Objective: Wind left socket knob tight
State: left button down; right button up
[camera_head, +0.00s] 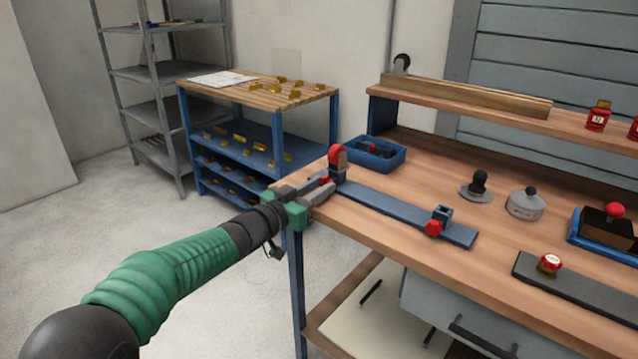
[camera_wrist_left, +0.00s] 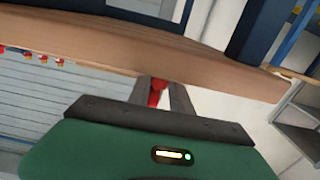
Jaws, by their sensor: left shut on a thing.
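A blue-grey bar (camera_head: 385,212) lies along the front of the wooden bench. Its left socket (camera_head: 338,174) holds an upright piece with a red rounded top (camera_head: 337,155). My left gripper (camera_head: 326,185) reaches in from the left at the bench's left corner and is shut on the small red left socket knob (camera_head: 323,181). The knob also shows between the fingers in the left wrist view (camera_wrist_left: 157,91), mostly hidden by them. The right socket (camera_head: 442,213) on the bar looks empty and has its own red knob (camera_head: 433,228). My right gripper is not in view.
A blue bin (camera_head: 374,153) with dark parts stands behind the bar. A dark knobbed disc (camera_head: 477,188), a grey lidded pot (camera_head: 525,205) and a dark strip (camera_head: 575,287) are farther right. The bench edge (camera_wrist_left: 100,50) runs close above the fingers in the wrist view.

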pick_arm(q)
jog(key=shift+m+p, duration=0.4)
jog(key=shift+m, duration=1.1)
jog(key=shift+f, duration=0.1)
jog(key=c, duration=1.4)
grip_release()
jog(key=shift+c, duration=0.2)
jog(key=shift+a, duration=0.1)
jog(key=shift+s+a, duration=0.1)
jog(key=shift+s, duration=0.05)
jog(key=p+v, duration=0.5)
jog(key=v, duration=1.1)
jog(key=shift+s, duration=0.2)
